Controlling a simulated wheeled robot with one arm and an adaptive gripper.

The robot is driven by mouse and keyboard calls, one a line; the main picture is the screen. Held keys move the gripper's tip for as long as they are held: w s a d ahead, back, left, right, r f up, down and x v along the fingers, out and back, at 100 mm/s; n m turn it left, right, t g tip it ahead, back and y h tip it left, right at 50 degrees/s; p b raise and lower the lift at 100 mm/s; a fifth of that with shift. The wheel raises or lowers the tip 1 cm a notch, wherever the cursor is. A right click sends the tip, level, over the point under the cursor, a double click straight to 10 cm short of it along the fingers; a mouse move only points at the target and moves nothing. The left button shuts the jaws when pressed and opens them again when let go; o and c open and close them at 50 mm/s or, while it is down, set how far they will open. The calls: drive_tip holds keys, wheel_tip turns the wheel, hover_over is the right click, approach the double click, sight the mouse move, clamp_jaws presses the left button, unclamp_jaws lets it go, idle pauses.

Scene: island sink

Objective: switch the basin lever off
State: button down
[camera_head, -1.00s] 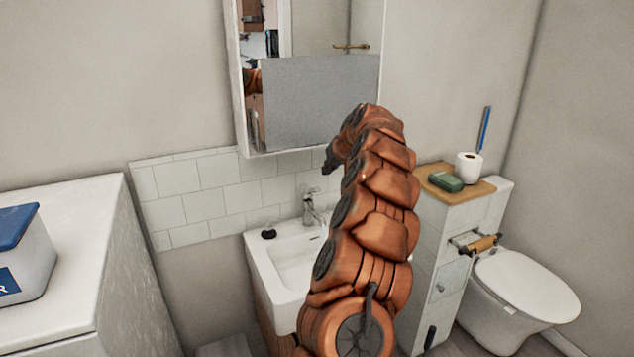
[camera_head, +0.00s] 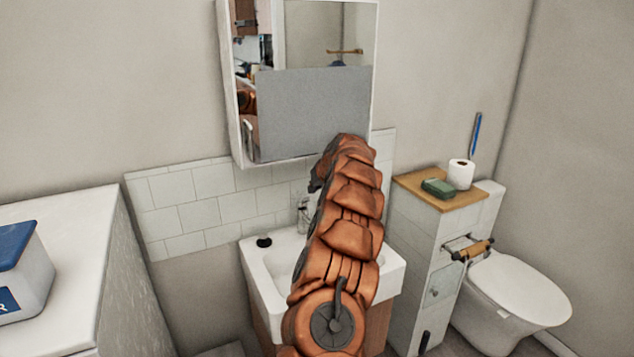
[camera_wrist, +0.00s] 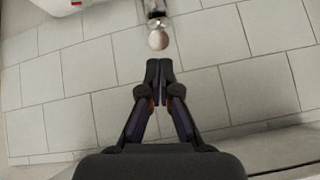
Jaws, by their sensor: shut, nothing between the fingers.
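The basin tap (camera_head: 304,213) is a small chrome fixture at the back of the white basin (camera_head: 258,268). In the head view my arm covers much of it. In the wrist view the metal tap (camera_wrist: 156,18) shows at top centre with a pale rounded end (camera_wrist: 158,40); its lever's position cannot be told. My gripper (camera_wrist: 159,82) is shut and empty, its fingertips just below that rounded end in the picture, with a visible gap. In the head view the dark gripper (camera_head: 315,183) is partly hidden by the arm, above the tap.
White wall tiles (camera_head: 203,210) stand behind the basin, with a mirror cabinet (camera_head: 232,90) above. A dark round item (camera_head: 264,241) sits on the basin's left rim. A tiled cabinet (camera_head: 412,237) and toilet (camera_head: 518,290) stand right; a white counter (camera_head: 70,220) is left.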

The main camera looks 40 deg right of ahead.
sight(307, 200)
drive_tip(key=shift+p+x, duration=0.35)
drive_tip(key=shift+x, duration=0.9)
drive_tip(key=shift+f+b, duration=0.1)
drive_tip(key=shift+b, duration=0.2)
